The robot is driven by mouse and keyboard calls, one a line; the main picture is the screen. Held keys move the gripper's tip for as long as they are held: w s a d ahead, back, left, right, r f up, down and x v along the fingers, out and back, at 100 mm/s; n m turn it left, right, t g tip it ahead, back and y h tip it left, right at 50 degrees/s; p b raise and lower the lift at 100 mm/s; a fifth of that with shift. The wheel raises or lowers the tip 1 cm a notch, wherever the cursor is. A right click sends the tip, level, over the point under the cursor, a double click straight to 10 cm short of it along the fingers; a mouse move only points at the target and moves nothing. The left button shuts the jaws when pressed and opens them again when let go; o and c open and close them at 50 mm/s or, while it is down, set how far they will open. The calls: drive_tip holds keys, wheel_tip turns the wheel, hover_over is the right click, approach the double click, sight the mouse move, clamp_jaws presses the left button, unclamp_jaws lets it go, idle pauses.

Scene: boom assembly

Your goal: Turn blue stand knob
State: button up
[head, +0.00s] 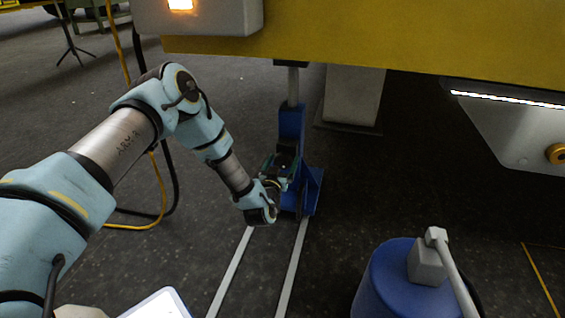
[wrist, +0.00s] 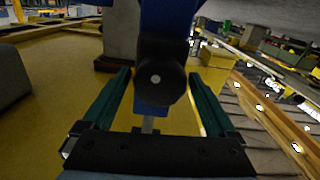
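The blue stand (head: 292,122) stands upright on the floor under the yellow boom in the head view, with a grey post at its top. Its black round knob (wrist: 160,76) faces the wrist camera, with a pale dot at its centre; the blue stand body (wrist: 168,18) shows behind it. My gripper (head: 277,170) is at the stand's left front side in the head view, and hides the knob there. In the wrist view my gripper (wrist: 160,80) is open, one teal finger on each side of the knob, with small gaps visible on both sides.
The yellow boom (head: 400,40) hangs low over the stand. A blue drum (head: 385,285) with a grey fitting stands at the lower right. A pale block (head: 352,97) is behind the stand. Yellow and black cables hang near my arm. White floor lines run towards the stand.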

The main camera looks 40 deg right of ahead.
drive_tip(key=c, duration=1.1)
drive_tip(key=shift+c, duration=0.2)
drive_tip(key=m+p, duration=0.3)
drive_tip(key=m, duration=0.1)
drive_tip(key=shift+s+r+m, duration=0.1)
drive_tip(key=shift+r+m, duration=0.05)
drive_tip(key=shift+m, duration=0.15)
drive_tip(key=m+p, duration=0.2)
drive_tip(key=m, duration=0.6)
drive_tip(key=m+p, duration=0.1)
drive_tip(key=m, duration=0.1)
drive_tip(key=shift+f+m+p, duration=0.2)
drive_tip(key=shift+m+p, duration=0.1)
drive_tip(key=shift+m, duration=0.1)
drive_tip(key=m, duration=0.4)
drive_tip(key=shift+f, duration=0.1)
drive_tip(key=shift+m, duration=0.3)
